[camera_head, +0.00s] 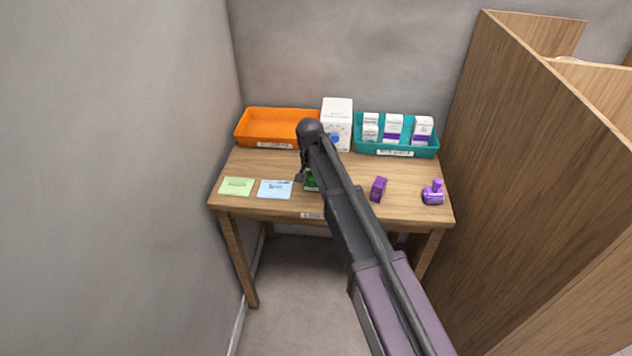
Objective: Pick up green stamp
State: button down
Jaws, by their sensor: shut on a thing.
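My gripper (299,177) points down at the table's left middle, beside a green thing (311,183). My arm hides most of the green thing, so its full shape cannot be made out. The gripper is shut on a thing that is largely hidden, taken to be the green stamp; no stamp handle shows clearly. The fingertips are small and dark, and whether the held thing touches the table cannot be told.
On the wooden table (330,207) lie a green note (237,186), a blue note (274,190), a purple box (378,189) and a purple stamp (433,193). Behind are an orange tray (262,126), a white carton (337,112) and a teal tray (365,148) with boxes. A wooden partition (520,180) stands right.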

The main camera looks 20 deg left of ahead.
jog(key=shift+r, duration=0.1)
notch_tip(320, 180, up, 3)
jog(key=p, duration=0.3)
jog(key=shift+f, duration=0.2)
jog(key=s+d+r+p, duration=0.2)
jog(key=s+d, duration=0.9)
jog(key=shift+s, duration=0.3)
jog(key=c, duration=0.8)
grip_release()
jog(key=c, duration=0.4)
